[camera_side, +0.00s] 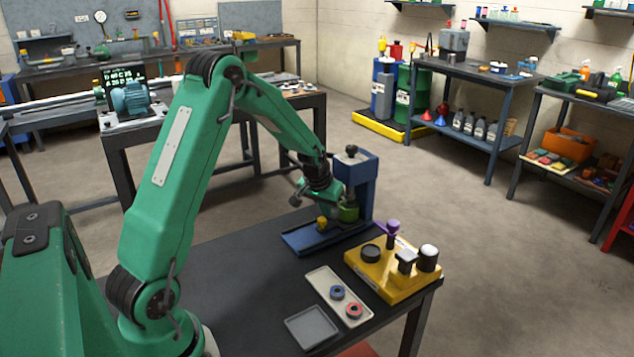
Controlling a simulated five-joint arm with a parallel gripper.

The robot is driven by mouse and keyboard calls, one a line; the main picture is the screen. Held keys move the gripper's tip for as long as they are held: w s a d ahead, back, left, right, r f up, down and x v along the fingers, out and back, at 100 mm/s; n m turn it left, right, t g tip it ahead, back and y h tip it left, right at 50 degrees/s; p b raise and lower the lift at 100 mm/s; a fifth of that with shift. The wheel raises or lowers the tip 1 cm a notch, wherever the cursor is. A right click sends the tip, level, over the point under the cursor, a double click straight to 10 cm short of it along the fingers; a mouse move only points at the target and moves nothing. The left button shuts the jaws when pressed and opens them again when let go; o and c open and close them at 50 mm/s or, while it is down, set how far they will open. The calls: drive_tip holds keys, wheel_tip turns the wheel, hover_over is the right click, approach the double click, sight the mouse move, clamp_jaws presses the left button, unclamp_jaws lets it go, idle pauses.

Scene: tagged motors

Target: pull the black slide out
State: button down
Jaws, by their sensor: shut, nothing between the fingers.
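A blue press (365,176) with a black knob on top stands at the back of the dark table. Its flat blue base (298,241) reaches out to the front left. A green round part (347,212) sits low in front of the press column, with a small yellow knob (322,223) at its left. The black slide cannot be told clearly from the dark parts around the base. My gripper (300,196) is shut and empty, just above and left of the yellow knob. I cannot tell whether it touches anything; my wrist hides part of the press.
A yellow block (381,285) with several knobs and pegs stands right of the press. A beige tray (322,282) holds a blue ring (337,292) and a red ring (354,311). A grey tray (311,328) lies in front. The table's left part (235,280) is clear.

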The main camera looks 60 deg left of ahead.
idle(0.3)
drive_tip(key=s, duration=1.2)
drive_tip(key=shift+s+d+r, duration=0.1)
idle(0.3)
drive_tip(key=v, duration=1.9)
drive_tip(key=shift+w+r, duration=0.25)
drive_tip(key=shift+r, duration=0.2)
drive_tip(key=shift+d, duration=0.15)
drive_tip(key=s+d+m+t, duration=0.1)
drive_tip(key=s+d, duration=0.3)
drive_tip(key=d, duration=0.5)
drive_tip(key=s+d+r+m+t+h, duration=0.1)
drive_tip(key=s+d+m, duration=0.2)
drive_tip(key=d, duration=0.6)
drive_tip(key=shift+s+m+h, duration=0.3)
drive_tip(key=shift+s+m, duration=0.05)
drive_tip(key=shift+m, duration=0.35)
